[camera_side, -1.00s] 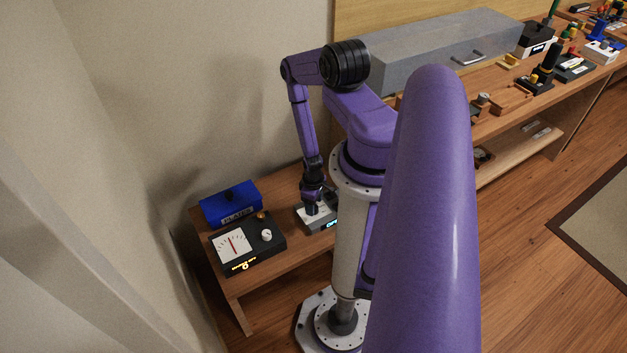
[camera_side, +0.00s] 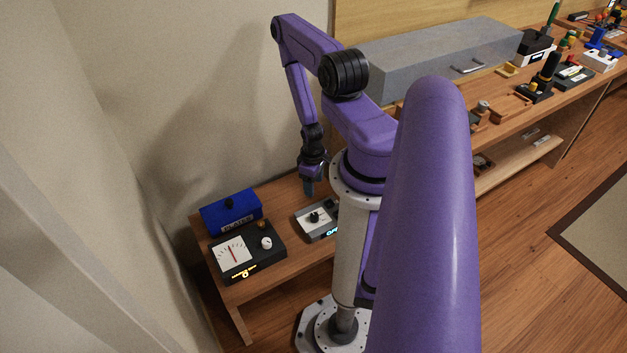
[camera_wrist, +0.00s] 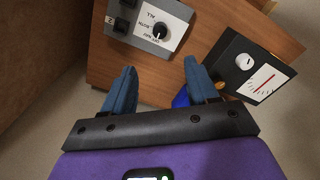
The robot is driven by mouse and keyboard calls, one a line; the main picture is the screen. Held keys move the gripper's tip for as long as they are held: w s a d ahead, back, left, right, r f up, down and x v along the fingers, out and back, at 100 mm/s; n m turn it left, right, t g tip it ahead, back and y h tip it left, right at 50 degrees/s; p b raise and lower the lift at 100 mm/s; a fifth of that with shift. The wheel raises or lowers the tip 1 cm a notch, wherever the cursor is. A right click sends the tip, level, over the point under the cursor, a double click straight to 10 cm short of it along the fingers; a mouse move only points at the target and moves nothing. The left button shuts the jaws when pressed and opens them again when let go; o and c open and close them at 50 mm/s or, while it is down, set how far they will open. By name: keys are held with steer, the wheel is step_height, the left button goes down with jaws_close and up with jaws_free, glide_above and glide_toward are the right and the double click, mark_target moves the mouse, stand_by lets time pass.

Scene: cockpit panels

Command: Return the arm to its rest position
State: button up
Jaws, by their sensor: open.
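My gripper (camera_side: 309,187) hangs pointing down in the side view, raised above the table near the small grey box. In the wrist view my gripper (camera_wrist: 158,88) shows two blue fingers spread apart with nothing between them. The grey box (camera_side: 316,232) has a white face with a black knob, and it also shows at the top of the wrist view (camera_wrist: 140,37). The gripper is apart from the knob. My arm is bent, with its elbow raised beside the wall.
A black meter box (camera_side: 270,262) with a white dial and a blue box (camera_side: 217,213) stand left on the wooden table (camera_side: 285,273). A long grey case (camera_side: 420,57) lies behind my arm. Several small devices crowd the bench at the far right. A wall is close on the left.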

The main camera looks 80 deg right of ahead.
steer(key=shift+r, duration=0.4)
steer(key=w+a+r+n, duration=0.3)
steer(key=w+a+r, duration=0.1)
steer(key=w+r, duration=0.35)
steer(key=w+a+r+n, duration=0.2)
steer(key=w+a+r, duration=0.2)
steer(key=w+r, duration=0.3)
steer(key=w+a+r+n, duration=0.1)
steer(key=a+r+n, duration=0.2)
steer(key=a+r, duration=0.7)
steer(key=s+a+r+n, duration=0.3)
steer(key=s+a+r, duration=0.1)
steer(key=s+r, duration=0.3)
steer(key=s+a+r+n, duration=0.3)
steer(key=s+a+r, duration=0.2)
steer(key=s, duration=0.4)
steer(key=shift+s+r+n+y, duration=0.15)
steer(key=shift+r+n+y, duration=0.2)
steer(key=shift+r, duration=0.55)
